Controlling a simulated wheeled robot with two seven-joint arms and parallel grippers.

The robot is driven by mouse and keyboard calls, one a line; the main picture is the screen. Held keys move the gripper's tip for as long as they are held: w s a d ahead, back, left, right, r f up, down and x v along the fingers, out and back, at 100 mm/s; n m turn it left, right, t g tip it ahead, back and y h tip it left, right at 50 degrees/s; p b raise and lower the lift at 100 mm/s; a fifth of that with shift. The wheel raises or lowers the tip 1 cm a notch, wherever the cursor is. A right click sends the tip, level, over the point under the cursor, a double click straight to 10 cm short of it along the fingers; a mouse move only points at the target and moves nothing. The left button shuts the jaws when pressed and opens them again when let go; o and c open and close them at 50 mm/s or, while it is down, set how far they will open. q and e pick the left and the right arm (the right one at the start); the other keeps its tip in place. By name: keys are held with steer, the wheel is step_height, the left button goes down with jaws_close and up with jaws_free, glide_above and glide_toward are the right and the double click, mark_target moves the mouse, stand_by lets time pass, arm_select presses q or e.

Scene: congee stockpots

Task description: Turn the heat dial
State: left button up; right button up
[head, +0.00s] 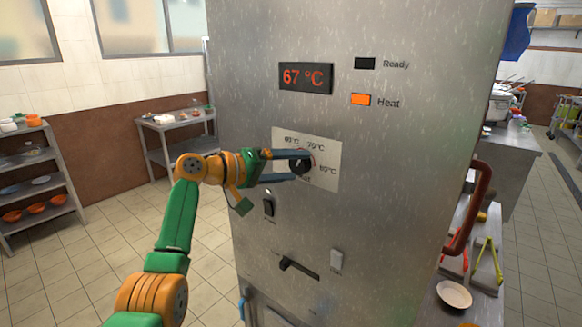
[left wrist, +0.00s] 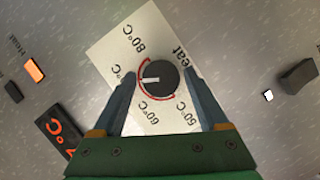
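The round black heat dial (head: 300,167) sits on a pale label plate (head: 325,180) on the steel front of a tall cabinet. In the left wrist view the dial (left wrist: 165,75) has a white mark pointing left, toward a label partly hidden by a finger, between 60°C and 80°C. A red arc runs around it. My left gripper (head: 301,165) is open, its two blue-grey fingers on either side of the dial. In the left wrist view, gaps show between the fingers and the dial. My right gripper is not in view.
The display (head: 306,78) reads 67 °C. The Heat lamp (head: 361,100) is orange; the Ready lamp (head: 365,63) is dark. Below the dial are a small switch (head: 268,208) and a black lever (head: 299,268). A reddish handle (head: 477,210) juts from the cabinet's right side.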

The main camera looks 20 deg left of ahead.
arm_select(q)
steer(key=shift+o, duration=0.5)
steer(key=shift+f, duration=0.1)
steer(key=b+v, duration=0.3)
steer(key=v, duration=0.4)
steer(key=shift+w, duration=0.1)
